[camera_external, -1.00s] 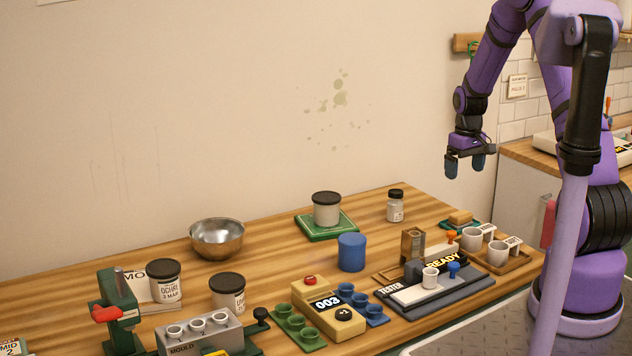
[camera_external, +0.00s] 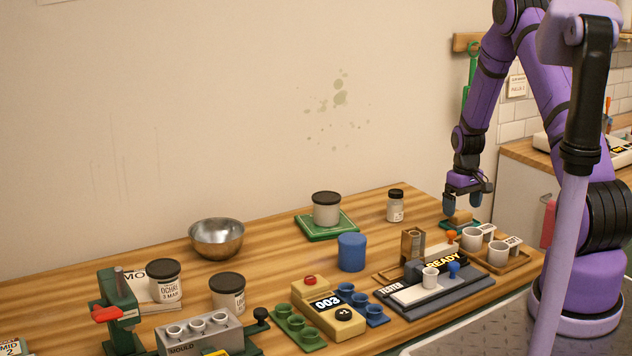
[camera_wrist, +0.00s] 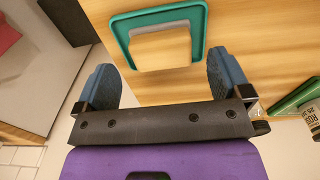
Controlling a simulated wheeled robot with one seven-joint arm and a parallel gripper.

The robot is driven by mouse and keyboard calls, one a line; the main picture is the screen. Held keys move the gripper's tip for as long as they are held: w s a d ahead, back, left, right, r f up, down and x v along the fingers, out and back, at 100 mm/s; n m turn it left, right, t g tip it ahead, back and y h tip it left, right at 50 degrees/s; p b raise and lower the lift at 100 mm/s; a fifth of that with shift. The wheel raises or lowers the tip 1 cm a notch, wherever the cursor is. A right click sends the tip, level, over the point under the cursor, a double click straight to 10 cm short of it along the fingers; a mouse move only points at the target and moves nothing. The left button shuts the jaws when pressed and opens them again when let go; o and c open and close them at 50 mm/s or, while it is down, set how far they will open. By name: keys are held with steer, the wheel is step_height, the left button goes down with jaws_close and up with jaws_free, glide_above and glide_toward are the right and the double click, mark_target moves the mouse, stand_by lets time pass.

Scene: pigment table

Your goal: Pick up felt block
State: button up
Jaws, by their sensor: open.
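The felt block (camera_external: 460,217) is a small tan block with a grey layer, lying on a green tray (camera_external: 472,225) at the table's right back corner. In the wrist view the block (camera_wrist: 162,50) shows its tan side and grey strip, inside the rim of the green tray (camera_wrist: 118,32). My gripper (camera_external: 463,203) points down just above the block. In the wrist view its two blue fingers are spread and empty, one on each side of the block; contact is not visible.
White cups (camera_external: 472,239) on a wooden tray and the tester (camera_external: 435,287) stand in front of the green tray. A small jar (camera_external: 395,206) stands to its left. The table edge (camera_wrist: 125,85) is close by.

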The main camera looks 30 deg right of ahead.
mark_target(465, 214)
step_height(465, 214, down, 3)
steer(key=shift+a, duration=0.1)
steer(key=c, duration=1)
steer(key=shift+r, duration=0.1)
